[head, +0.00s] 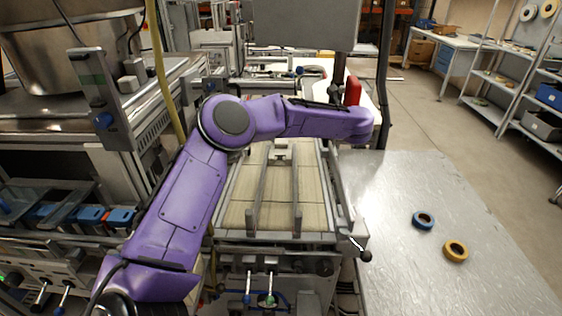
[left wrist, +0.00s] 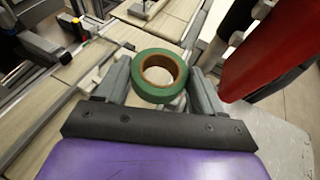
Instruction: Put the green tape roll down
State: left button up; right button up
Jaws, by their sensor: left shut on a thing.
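The green tape roll (left wrist: 158,96) shows in the left wrist view, a ring with a brown cardboard core. My left gripper (left wrist: 160,74) is shut on it, one grey finger on each side. The roll is held in the air above the conveyor's end, near the metal table's edge. In the head view the roll and the fingers are hidden behind my purple left arm. A blue tape roll (head: 423,221) and a yellow tape roll (head: 455,251) lie flat on the metal table (head: 400,185). My right gripper is not in view.
The conveyor (head: 315,200) with raised rails lies left of the table. A red object (head: 353,91) stands close to my left wrist; it is large in the left wrist view (left wrist: 265,45). The table is clear around the two rolls. Shelves (head: 500,85) stand at the far right.

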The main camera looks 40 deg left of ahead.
pick_arm(q)
jog(key=s+a+f, duration=0.1)
jog(key=a+f, duration=0.1)
jog(key=a, duration=0.2)
jog(key=s+a+f, duration=0.1)
jog(key=a+f, duration=0.2)
jog(key=a, duration=0.1)
jog(key=s+a+f, duration=0.1)
jog(key=a+f, duration=0.2)
jog(key=a, duration=0.1)
jog(key=shift+a+f, duration=0.1)
jog(key=shift+f, duration=0.1)
jog(key=f, duration=0.1)
jog(key=a+f+b, duration=0.1)
jog(key=f, duration=0.2)
jog(key=shift+s+a+f+b, duration=0.2)
jog(key=shift+s+b, duration=0.05)
jog(key=shift+b, duration=0.1)
jog(key=shift+f, duration=0.2)
jog(key=shift+w, duration=0.1)
jog(key=shift+f+b, duration=0.25)
jog(key=shift+b, duration=0.2)
jog(key=shift+d+f+b, duration=0.1)
jog(key=shift+f+b, duration=0.1)
jog(key=shift+b, duration=0.25)
jog(key=o, duration=0.8)
jog(key=shift+c, duration=0.2)
jog(key=o, duration=0.4)
jog(key=shift+f, duration=0.1)
jog(key=shift+c, duration=0.2)
